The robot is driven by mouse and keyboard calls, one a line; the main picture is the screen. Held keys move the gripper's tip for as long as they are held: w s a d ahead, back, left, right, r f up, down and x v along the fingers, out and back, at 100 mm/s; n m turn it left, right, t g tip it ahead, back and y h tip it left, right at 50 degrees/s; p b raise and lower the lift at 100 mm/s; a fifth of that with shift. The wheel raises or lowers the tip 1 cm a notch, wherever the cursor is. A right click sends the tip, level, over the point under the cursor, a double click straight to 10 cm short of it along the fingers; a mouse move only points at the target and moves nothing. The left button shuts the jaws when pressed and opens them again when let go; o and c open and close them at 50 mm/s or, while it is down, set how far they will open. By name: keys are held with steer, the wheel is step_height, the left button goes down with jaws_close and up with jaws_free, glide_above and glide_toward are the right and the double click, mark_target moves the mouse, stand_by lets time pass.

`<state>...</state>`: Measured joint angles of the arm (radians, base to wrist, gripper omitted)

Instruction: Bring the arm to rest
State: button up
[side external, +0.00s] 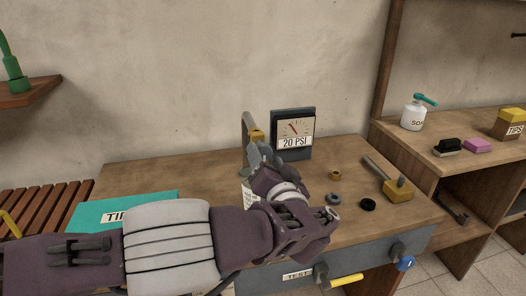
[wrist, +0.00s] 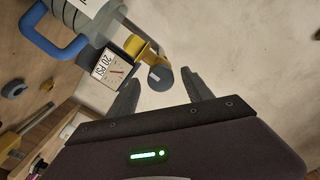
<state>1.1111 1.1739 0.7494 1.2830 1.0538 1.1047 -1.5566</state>
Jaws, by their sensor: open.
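My gripper (side external: 262,154) is at the back of the wooden bench (side external: 190,170), in front of the brass fitting and left of the gauge. In the wrist view its two dark fingers are spread apart (wrist: 161,88). The brass-yellow fitting with a dark round end (wrist: 158,77) shows between and beyond the fingertips. I cannot tell whether a finger touches it. My arm reaches in from the lower left in the side view and hides part of the bench.
A gauge reading 20 PSI (side external: 293,133) stands close right of my gripper. A blue handle (wrist: 55,45) shows in the wrist view. Rings and a brass-headed tool (side external: 398,190) lie on the bench's right. A teal box (side external: 150,200) is at left. A yellow lever (side external: 347,281) sticks out in front.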

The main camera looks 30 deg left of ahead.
steer(key=v, duration=0.3)
steer(key=shift+s+d+r, duration=0.1)
steer(key=shift+s+d, duration=0.05)
steer(key=s+a+r+n+g+h, duration=0.25)
steer(key=s+a+g+h, duration=0.25)
steer(key=s+a+g, duration=0.95)
steer(key=s+r+m+t+h, duration=0.2)
steer(key=s+t+h, duration=0.1)
steer(key=s, duration=0.6)
steer(key=s+d+r+m+t+h, duration=0.1)
steer(key=s+r+m+t+h, duration=0.1)
steer(key=s, duration=0.8)
steer(key=r+t+h, duration=0.1)
steer(key=t+h, duration=0.1)
steer(key=shift+s+r+h, duration=0.15)
steer(key=shift+s+h, duration=0.1)
steer(key=shift+h, duration=0.15)
